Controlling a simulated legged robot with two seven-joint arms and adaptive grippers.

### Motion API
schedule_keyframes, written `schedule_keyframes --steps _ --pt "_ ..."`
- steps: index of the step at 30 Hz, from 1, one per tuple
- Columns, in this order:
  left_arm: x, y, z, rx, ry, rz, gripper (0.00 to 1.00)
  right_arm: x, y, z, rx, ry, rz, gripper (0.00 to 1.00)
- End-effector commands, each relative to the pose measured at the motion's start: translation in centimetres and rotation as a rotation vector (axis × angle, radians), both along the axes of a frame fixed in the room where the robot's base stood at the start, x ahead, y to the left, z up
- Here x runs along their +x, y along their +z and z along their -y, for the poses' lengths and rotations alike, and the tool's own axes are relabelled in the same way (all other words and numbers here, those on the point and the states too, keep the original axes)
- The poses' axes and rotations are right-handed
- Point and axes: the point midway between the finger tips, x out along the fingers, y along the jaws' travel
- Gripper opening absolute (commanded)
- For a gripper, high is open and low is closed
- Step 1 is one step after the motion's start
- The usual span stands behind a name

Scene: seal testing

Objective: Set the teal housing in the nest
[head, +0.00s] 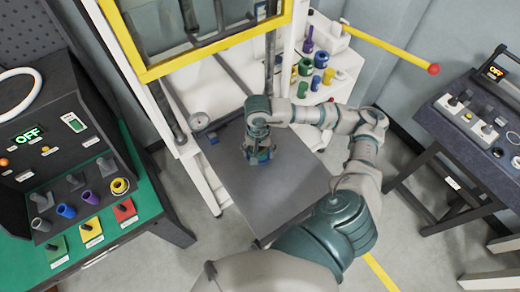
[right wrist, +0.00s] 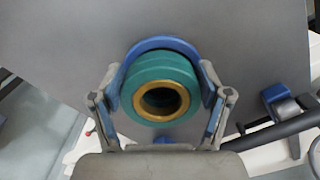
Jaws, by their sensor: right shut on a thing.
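The teal housing (right wrist: 160,88) is a round teal ring with a brass-coloured bore. It sits between the two fingers of my right gripper (right wrist: 160,100), which is shut on it. A blue curved rim (right wrist: 158,44), which looks like the nest, shows just beyond the housing in the right wrist view. I cannot tell whether the housing is seated in it or held above it. In the head view my right gripper (head: 259,154) points down over the grey plate (head: 285,195), and it mostly hides the housing and the rim. My left gripper is not in view.
A yellow-edged frame (head: 200,60) stands behind the plate, with a yellow lever (head: 390,48) with a red knob. A white shelf (head: 343,75) holds coloured parts. Control panels stand at left (head: 60,140) and right (head: 478,122). The plate's front is clear.

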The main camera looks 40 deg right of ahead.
Motion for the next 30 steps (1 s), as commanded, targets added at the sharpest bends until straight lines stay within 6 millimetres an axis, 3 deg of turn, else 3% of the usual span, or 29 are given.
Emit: schedule_keyframes --steps 30 --pt "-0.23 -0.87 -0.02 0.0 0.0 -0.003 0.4 0.1 -0.3 -0.08 -0.003 -0.002 0.006 0.24"
